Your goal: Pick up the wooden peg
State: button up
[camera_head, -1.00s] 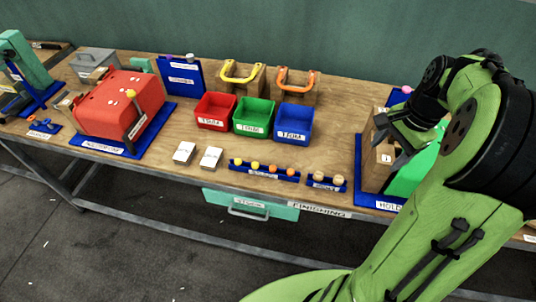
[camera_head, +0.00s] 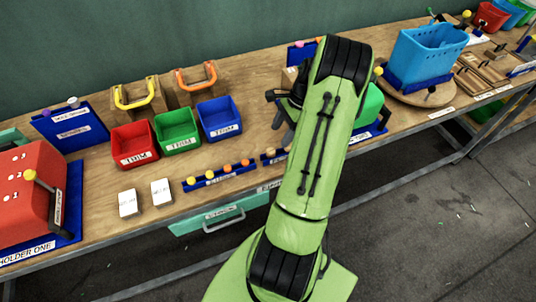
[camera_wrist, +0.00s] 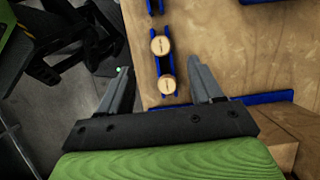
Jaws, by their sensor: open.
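Two round, pale wooden pegs, an upper one (camera_wrist: 160,45) and a lower one (camera_wrist: 167,85), stand in a short blue rack in the wrist view. Each has small dark markings on its top. In the head view this short rack (camera_head: 268,158) shows at the bench's front, partly hidden by my arm. My gripper (camera_wrist: 160,69) is open and empty, its fingers on either side of the pegs in the picture. The lower peg shows between the fingers; I cannot tell the height gap. In the head view my gripper (camera_head: 283,112) is partly hidden behind my arm.
A longer blue rack (camera_head: 222,178) with orange and yellow pegs lies left of the short rack. Red (camera_head: 133,145), green (camera_head: 177,132) and blue (camera_head: 219,119) bins stand behind it. A green block (camera_head: 369,106) on a blue base stands right of my arm.

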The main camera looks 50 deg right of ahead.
aim_at(271, 150)
jog(key=x, duration=0.8)
jog(key=shift+w+f, duration=0.1)
jog(key=shift+f, duration=0.2)
jog(key=shift+r, duration=0.1)
jog(key=c, duration=1)
